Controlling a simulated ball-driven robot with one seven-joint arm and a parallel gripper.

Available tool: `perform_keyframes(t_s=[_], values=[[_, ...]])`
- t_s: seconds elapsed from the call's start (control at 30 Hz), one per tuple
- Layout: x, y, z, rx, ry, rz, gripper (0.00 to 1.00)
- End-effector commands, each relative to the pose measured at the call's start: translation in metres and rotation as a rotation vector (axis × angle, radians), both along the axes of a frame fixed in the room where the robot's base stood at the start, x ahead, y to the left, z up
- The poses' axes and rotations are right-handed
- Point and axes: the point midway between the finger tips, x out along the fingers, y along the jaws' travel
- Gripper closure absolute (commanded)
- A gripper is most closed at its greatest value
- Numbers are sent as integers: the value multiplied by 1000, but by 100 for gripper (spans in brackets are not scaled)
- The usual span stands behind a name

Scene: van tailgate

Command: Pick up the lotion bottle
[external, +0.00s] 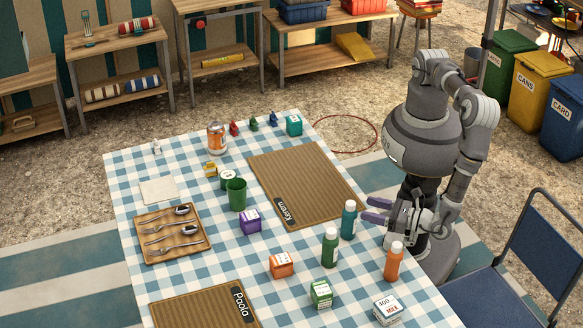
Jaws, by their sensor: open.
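Three capped bottles stand upright near the right edge of the checked table (292,238): a teal bottle (348,221), a green bottle (330,248) and an orange bottle (394,262). Their labels are too small to read, so I cannot tell which is the lotion bottle. My gripper (367,209) is open and empty, with its purple fingers pointing left. In the picture it is just right of the teal bottle, apparently apart from it. The green and orange bottles are lower in the picture, away from the fingers.
Small boxes in orange (282,264), green (321,293), purple (250,221) and white (388,309) stand around the bottles. A brown placemat (305,180) lies behind them. A green cup (237,194) and a cutlery tray (152,223) are farther left. A blue chair (540,236) stands at right.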

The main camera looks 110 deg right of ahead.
Motion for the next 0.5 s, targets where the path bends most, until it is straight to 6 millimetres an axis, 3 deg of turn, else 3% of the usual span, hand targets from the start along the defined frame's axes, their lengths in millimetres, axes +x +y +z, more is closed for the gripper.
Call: perform_keyframes(t_s=[0.27,0.5], values=[[20,-16,1,-1,-2,5,41],[49,-39,3,1,-2,6,41]])
